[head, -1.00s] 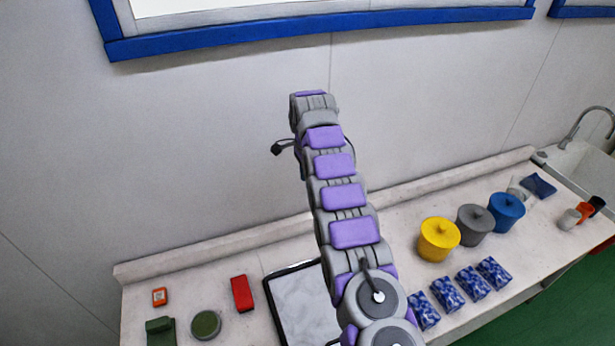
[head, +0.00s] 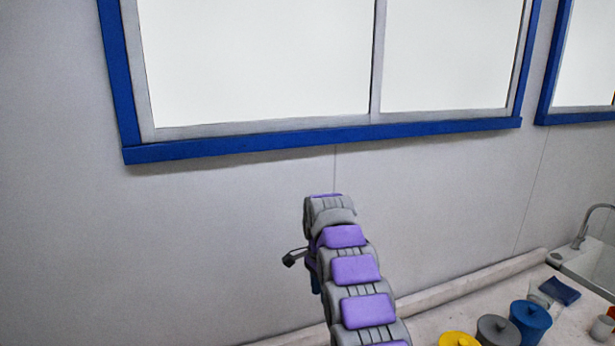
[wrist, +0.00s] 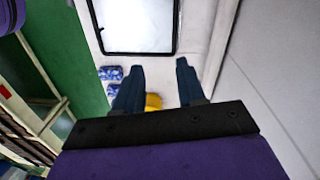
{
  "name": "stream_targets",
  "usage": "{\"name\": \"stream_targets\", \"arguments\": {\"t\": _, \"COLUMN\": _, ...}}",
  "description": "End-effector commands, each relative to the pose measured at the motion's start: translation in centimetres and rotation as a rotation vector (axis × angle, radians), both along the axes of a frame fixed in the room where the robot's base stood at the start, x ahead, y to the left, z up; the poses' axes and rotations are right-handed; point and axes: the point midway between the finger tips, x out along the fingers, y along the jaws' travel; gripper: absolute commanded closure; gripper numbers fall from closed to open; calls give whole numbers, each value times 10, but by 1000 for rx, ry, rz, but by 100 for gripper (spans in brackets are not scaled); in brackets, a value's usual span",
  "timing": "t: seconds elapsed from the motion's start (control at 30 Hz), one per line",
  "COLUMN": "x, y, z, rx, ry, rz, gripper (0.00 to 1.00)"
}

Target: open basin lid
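Part of a yellow thing (wrist: 153,102), likely the yellow basin, shows beyond and between the fingers, partly hidden by the gripper body. The head view does not show the fingertips clearly.
The wrist view shows a black-rimmed board (wrist: 176,40) and blue patterned packets (wrist: 110,73) on the counter. In the head view a sink (head: 598,268) with a tap (head: 580,236) stands at the right, near a dark blue packet (head: 562,290). Wall and window are behind.

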Motion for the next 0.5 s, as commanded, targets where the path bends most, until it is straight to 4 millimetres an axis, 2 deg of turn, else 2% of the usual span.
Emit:
{"name": "stream_targets", "arguments": {"t": 0.27, "x": -38, "y": -19, "z": 8, "rx": 12, "ry": 11, "rz": 128, "gripper": 60}}
{"name": "stream_targets", "arguments": {"t": 0.5, "x": -80, "y": -34, "z": 12, "rx": 25, "ry": 23, "rz": 241, "gripper": 60}}
